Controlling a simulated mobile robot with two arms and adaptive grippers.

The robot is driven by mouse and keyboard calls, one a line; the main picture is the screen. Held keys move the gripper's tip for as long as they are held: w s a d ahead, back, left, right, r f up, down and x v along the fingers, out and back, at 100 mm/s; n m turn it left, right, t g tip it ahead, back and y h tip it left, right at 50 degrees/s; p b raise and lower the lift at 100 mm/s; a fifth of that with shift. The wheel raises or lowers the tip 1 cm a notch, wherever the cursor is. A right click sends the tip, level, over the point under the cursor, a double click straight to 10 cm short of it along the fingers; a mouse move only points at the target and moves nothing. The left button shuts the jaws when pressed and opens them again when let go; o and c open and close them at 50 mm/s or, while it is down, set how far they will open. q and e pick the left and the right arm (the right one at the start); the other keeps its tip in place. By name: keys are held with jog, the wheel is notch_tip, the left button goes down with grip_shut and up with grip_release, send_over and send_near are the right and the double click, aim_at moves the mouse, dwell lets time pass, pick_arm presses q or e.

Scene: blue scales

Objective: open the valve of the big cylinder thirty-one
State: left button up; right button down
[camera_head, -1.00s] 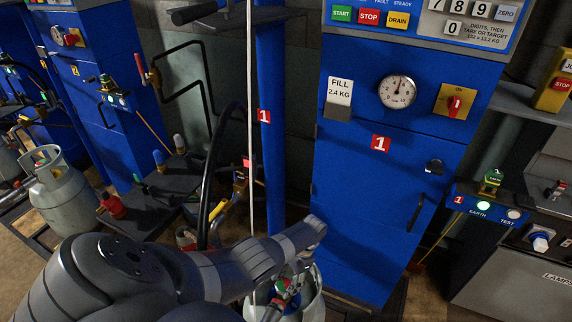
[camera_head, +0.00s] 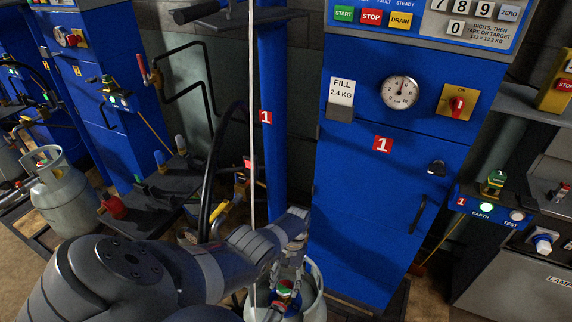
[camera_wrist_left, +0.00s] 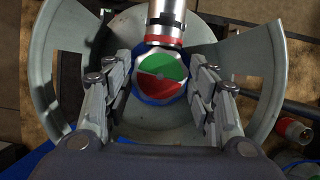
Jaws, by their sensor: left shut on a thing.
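A pale grey-green gas cylinder (camera_head: 318,300) stands at the bottom middle of the head view, at the foot of the blue cabinet marked 1. Its number is not visible. In the left wrist view its round collar (camera_wrist_left: 42,75) surrounds a valve handwheel (camera_wrist_left: 160,78) with a green half, a red half and a blue edge. My left gripper (camera_wrist_left: 165,95) reaches down inside the collar, shut on the handwheel with a finger at each side. In the head view the left gripper (camera_head: 283,287) is partly hidden. My right gripper is out of view.
A silver connector (camera_wrist_left: 166,20) with a red ring sits against the valve. The blue cabinet (camera_head: 370,210) stands close behind. Another grey cylinder (camera_head: 62,195) stands at the left. A pale vertical line (camera_head: 252,120) hangs near my arm. A grey box (camera_head: 520,275) is at the right.

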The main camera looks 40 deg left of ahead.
pick_arm(q)
jog(key=shift+s+f, duration=0.1)
jog(key=shift+s, duration=0.05)
jog(key=o, duration=1)
jog(key=shift+o, duration=0.2)
jog(key=shift+v, duration=0.9)
jog(key=v, duration=1)
